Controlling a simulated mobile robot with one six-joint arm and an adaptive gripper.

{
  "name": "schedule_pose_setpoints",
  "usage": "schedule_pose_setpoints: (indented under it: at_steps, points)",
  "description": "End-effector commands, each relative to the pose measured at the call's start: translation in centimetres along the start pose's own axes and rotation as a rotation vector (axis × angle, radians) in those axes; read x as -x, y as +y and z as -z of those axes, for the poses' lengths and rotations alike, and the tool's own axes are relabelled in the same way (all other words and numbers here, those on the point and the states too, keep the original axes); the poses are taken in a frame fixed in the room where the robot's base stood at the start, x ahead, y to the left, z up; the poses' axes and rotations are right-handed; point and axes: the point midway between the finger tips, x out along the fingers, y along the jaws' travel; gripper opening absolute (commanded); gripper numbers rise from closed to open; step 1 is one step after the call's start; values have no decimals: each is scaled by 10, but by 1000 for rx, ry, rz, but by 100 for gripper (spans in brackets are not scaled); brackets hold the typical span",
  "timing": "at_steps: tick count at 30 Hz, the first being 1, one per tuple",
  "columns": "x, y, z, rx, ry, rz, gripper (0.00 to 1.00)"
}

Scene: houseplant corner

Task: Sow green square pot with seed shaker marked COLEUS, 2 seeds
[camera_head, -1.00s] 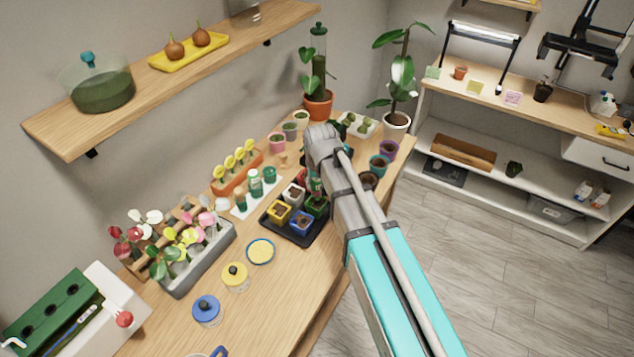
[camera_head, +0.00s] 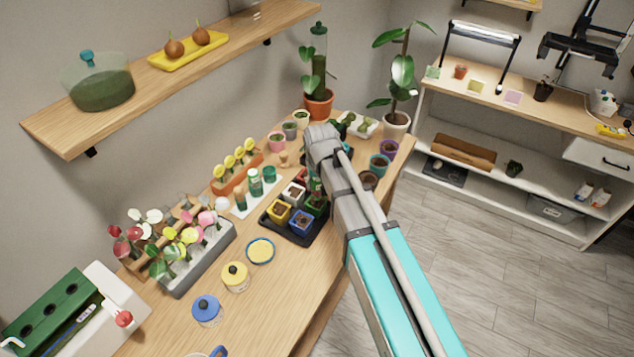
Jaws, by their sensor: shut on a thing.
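The green square pot (camera_head: 315,206) stands in the right part of a black tray (camera_head: 301,242), partly hidden by my arm. My gripper (camera_head: 311,163) is mostly hidden behind my wrist, above the back right of the tray. It is shut on a seed shaker (camera_head: 316,186), of which a small green and white part shows just above the green pot. I cannot read its label, and no falling seeds can be made out. Other shakers (camera_head: 255,183) stand on a white mat (camera_head: 238,213) left of the tray.
Yellow (camera_head: 278,214), blue (camera_head: 301,222) and white (camera_head: 292,193) square pots share the tray. An orange planter (camera_head: 237,182) and a grey flower trough (camera_head: 205,258) stand at left. Round pots (camera_head: 379,166) stand right of my arm.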

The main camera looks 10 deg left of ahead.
Motion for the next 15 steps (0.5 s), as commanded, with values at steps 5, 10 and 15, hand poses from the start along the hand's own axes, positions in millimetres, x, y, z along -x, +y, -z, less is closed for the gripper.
schedule_pose_setpoints:
  at_steps: [5, 10, 15]
  points:
    - [-2, 0, 0, 0, 0, 0, 9]
    - [-3, 0, 0, 0, 0, 0, 9]
    - [-5, 0, -1, 0, 0, 0, 9]
